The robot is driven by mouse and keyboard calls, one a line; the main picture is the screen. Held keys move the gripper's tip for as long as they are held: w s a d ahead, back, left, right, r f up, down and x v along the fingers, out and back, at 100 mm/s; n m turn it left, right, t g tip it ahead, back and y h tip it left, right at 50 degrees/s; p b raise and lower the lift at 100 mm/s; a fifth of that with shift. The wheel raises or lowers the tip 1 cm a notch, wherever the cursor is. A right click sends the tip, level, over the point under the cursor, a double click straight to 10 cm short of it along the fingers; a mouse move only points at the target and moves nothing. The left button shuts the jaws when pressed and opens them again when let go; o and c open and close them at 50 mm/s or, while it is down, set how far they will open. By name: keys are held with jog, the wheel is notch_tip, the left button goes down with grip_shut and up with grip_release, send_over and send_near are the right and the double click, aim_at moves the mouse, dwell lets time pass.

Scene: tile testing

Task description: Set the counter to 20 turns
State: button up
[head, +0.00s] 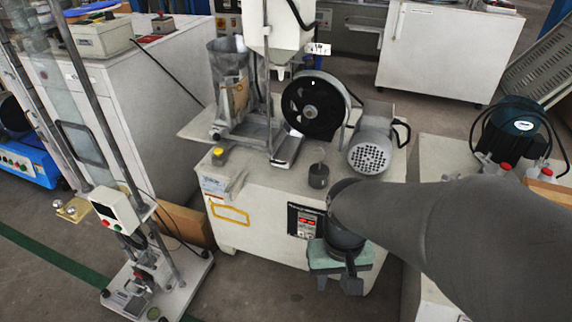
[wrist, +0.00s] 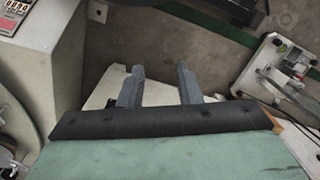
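The counter is on a dark control panel (head: 305,221) with red digits, set in the front face of the white machine cabinet (head: 255,245). In the head view the digits are too small to read. The panel also shows at the top left corner of the wrist view (wrist: 18,14), partly cut off. My gripper (head: 337,282) is just right of and below the panel, apart from it, in front of the cabinet. In the wrist view my gripper (wrist: 160,68) has its two fingers apart with nothing between them. My arm hides the cabinet's right part in the head view.
A press stand (head: 153,280) is on the floor at left. A second bench (head: 440,155) with a dark round device is at right.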

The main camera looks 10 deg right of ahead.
jog(key=shift+c, duration=0.3)
grip_shut()
dwell(1.5)
